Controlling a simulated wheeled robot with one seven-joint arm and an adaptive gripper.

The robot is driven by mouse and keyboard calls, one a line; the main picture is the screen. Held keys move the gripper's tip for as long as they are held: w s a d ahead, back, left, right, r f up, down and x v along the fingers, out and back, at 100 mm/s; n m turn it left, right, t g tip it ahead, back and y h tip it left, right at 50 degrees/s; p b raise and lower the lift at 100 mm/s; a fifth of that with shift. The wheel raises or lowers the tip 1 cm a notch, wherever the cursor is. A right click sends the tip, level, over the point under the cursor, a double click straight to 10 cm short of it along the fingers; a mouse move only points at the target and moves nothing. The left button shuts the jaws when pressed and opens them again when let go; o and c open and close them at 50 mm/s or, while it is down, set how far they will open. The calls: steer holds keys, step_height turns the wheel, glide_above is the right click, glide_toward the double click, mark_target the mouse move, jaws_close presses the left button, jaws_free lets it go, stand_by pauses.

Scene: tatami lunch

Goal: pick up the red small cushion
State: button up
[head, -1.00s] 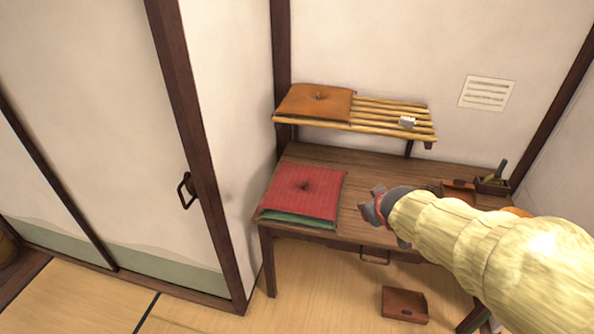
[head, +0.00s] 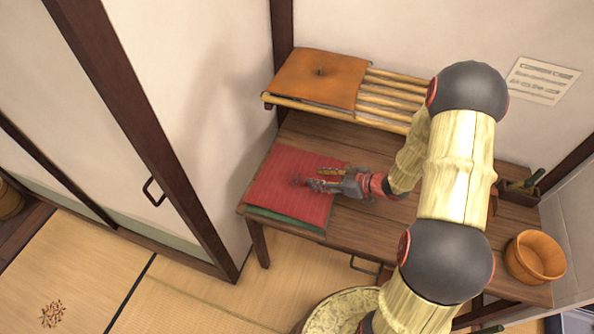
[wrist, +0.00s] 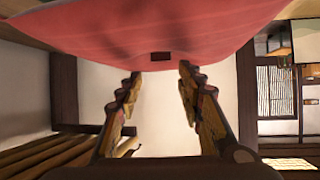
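The red small cushion (head: 272,175) lies flat on top of a green cushion (head: 285,221) at the left end of the wooden desk. My gripper (head: 312,178) is over the right part of the red cushion, with its fingers pointing left near the dark centre tuft. In the wrist view, the red cushion (wrist: 150,30) fills the top with its dark tuft. My two fingers (wrist: 158,75) are spread apart there, with nothing visible between them. I cannot tell whether the fingertips touch the cloth.
A wooden bucket (head: 535,258) stands at the desk's right end. A small box (head: 520,190) is behind it. A white wall and sliding door are close on the left.

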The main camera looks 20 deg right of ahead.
mark_target(298, 176)
steer(key=b+x, duration=0.2)
steer(key=x, duration=0.5)
steer(key=shift+w+a+f+b, duration=0.15)
steer(key=shift+a+f+b, duration=0.1)
steer(key=shift+b, duration=0.1)
steer(key=c, duration=0.4)
jaws_close()
